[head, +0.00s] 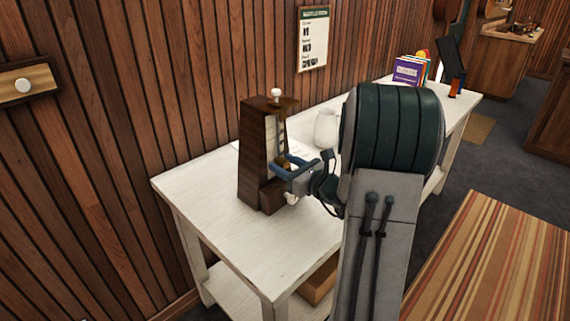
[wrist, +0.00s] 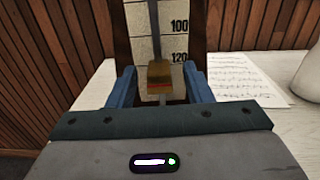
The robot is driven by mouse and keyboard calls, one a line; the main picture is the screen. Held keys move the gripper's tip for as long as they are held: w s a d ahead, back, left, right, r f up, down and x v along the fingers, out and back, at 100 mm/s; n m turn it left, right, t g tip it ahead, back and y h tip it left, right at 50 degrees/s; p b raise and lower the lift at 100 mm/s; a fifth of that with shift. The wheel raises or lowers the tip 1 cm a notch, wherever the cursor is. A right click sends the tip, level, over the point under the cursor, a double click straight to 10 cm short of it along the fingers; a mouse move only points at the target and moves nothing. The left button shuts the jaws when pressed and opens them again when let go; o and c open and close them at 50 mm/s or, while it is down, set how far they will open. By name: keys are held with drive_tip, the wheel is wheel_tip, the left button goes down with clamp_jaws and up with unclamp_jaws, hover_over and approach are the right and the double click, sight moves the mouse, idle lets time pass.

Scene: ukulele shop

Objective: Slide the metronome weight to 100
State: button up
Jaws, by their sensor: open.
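The metronome (head: 254,155) is a dark wooden tapered case standing upright on the white table. In the wrist view its pale scale plate (wrist: 179,55) shows the marks 100 and, below it, 120. A brass-coloured weight (wrist: 159,75) sits on the thin upright rod, its top below the 100 mark and its body lower than the 120 figure's middle. My gripper (head: 278,168) is at the metronome's front. In the wrist view its two blue fingers (wrist: 160,86) are open, one on each side of the weight, with gaps between. The lower end of the rod is hidden behind my gripper.
The white table (head: 217,228) runs along the wood-panelled wall. Sheet music (wrist: 238,84) and a white jug (head: 326,128) lie to the metronome's right. Coloured books (head: 408,70) stand at the far end. The table's near left part is bare.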

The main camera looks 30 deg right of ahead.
sight(279, 150)
drive_tip(key=shift+w+a, duration=0.1)
drive_tip(key=shift+w, duration=0.1)
clamp_jaws()
drive_tip(key=shift+r+p, duration=0.9)
drive_tip(key=shift+r, duration=0.95)
drive_tip(key=shift+f, duration=0.1)
unclamp_jaws()
drive_tip(key=shift+s, duration=0.1)
drive_tip(key=v, duration=1.3)
drive_tip(key=shift+s+b, duration=0.35)
drive_tip(key=shift+b, duration=0.05)
